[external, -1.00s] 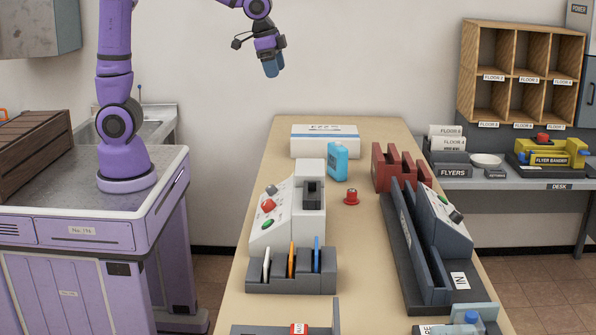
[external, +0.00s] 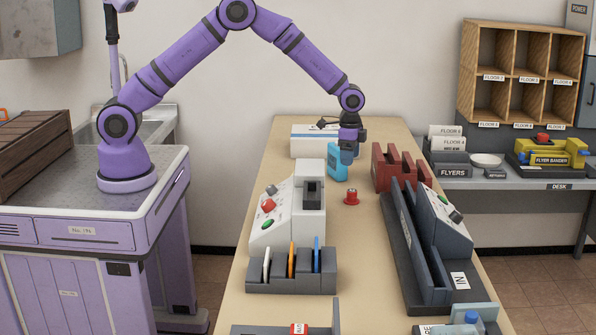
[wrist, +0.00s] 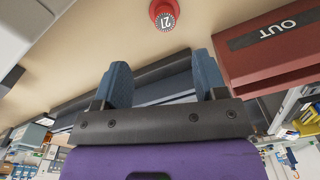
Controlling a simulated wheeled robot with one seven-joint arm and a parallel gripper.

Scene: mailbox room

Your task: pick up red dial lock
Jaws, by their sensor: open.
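The red dial lock (external: 351,197) stands upright on the tan table, between the white button machine and the dark red slotted block. In the wrist view the red dial lock (wrist: 164,14) is at the top edge, partly cut off, its round face marked 21. My gripper (external: 347,158) is above the table, over and a little beyond the lock, pointing down. In the wrist view my gripper (wrist: 163,82) shows two blue fingers spread apart with nothing between them. The lock is outside the fingers, apart from them.
The dark red slotted block (external: 398,168), marked OUT in the wrist view, stands right of the lock. The white button machine (external: 290,205) stands left. Bare table lies in front of the lock.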

